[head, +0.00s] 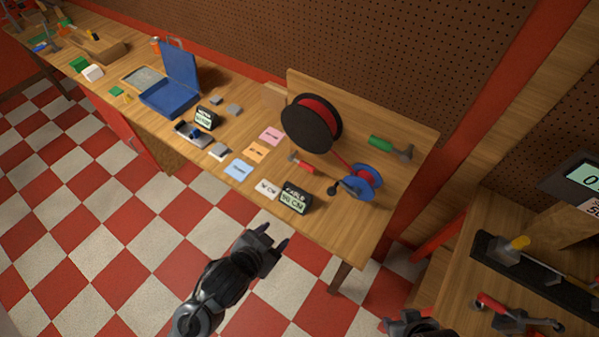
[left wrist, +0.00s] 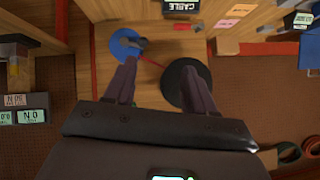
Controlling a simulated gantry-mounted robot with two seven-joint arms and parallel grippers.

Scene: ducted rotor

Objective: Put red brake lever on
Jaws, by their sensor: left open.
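A red lever-like part (head: 494,303) lies on the right-hand bench, joined to or touching a dark metal piece; I cannot tell surely whether it is the brake lever. On the long workbench, a blue reel (head: 371,174) with a dark crank knob stands near a large black spool (head: 300,124) wound with red. My left gripper (head: 274,237) is open and empty, in front of the workbench edge. In the left wrist view, its spread fingers (left wrist: 160,88) show with the blue reel (left wrist: 118,42) and black spool (left wrist: 172,85) beyond. My right gripper (head: 410,322) is partly cut off at the bottom.
Coloured cards (head: 256,152), a small black display (head: 294,198), a red-handled tool (head: 303,164) and a green-handled tool (head: 382,143) lie on the workbench (head: 330,228). An open blue case (head: 168,100) stands farther left. The right-hand bench holds a black rail (head: 535,275). Open floor lies in front.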

